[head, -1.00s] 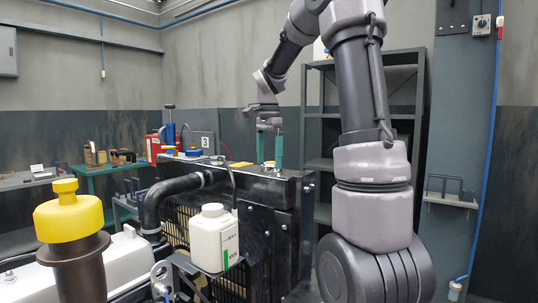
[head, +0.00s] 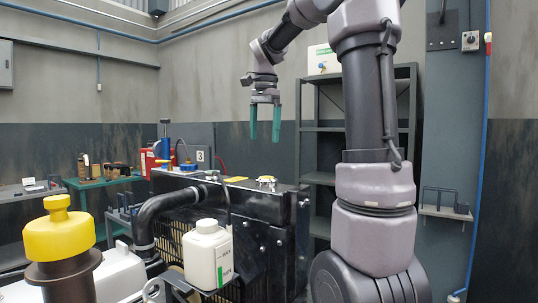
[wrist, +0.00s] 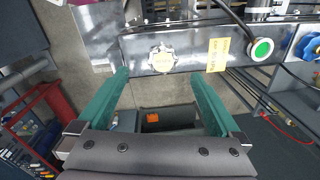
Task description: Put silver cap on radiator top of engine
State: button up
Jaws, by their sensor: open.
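The silver cap (head: 266,179) sits on the radiator top (head: 238,184) of the engine. In the wrist view the cap (wrist: 162,59) shows from above as a round, lobed silver piece with a pale centre, on the dark shiny radiator top (wrist: 190,52). My gripper (head: 264,138) is open and empty, with green fingers pointing down, raised above the cap with a clear gap. In the wrist view the fingers of my gripper (wrist: 160,78) are wide apart, and the cap lies beyond their tips. I cannot tell whether the cap is fully seated.
A yellow label (wrist: 217,54) lies beside the cap. A white bottle (head: 208,254) and a yellow-capped filler (head: 61,235) stand at the front. A black hose (head: 165,205) runs to the radiator. Grey shelving (head: 330,130) stands behind. The air around my gripper is free.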

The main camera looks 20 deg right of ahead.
jog(key=s+a+f+n+t, duration=0.1)
jog(key=s+f+n+t, duration=0.1)
jog(key=s, duration=0.4)
jog(key=s+a+f+n+t+y, duration=0.1)
jog(key=s+a+f+n+t, duration=0.1)
jog(key=s, duration=0.4)
jog(key=s+a+f+n+t, duration=0.2)
jog(key=s+f+n, duration=0.2)
jog(key=s+n, duration=0.1)
jog(key=shift+s+a+y, duration=0.25)
jog(key=shift+s+y, duration=0.15)
jog(key=shift+s, duration=0.45)
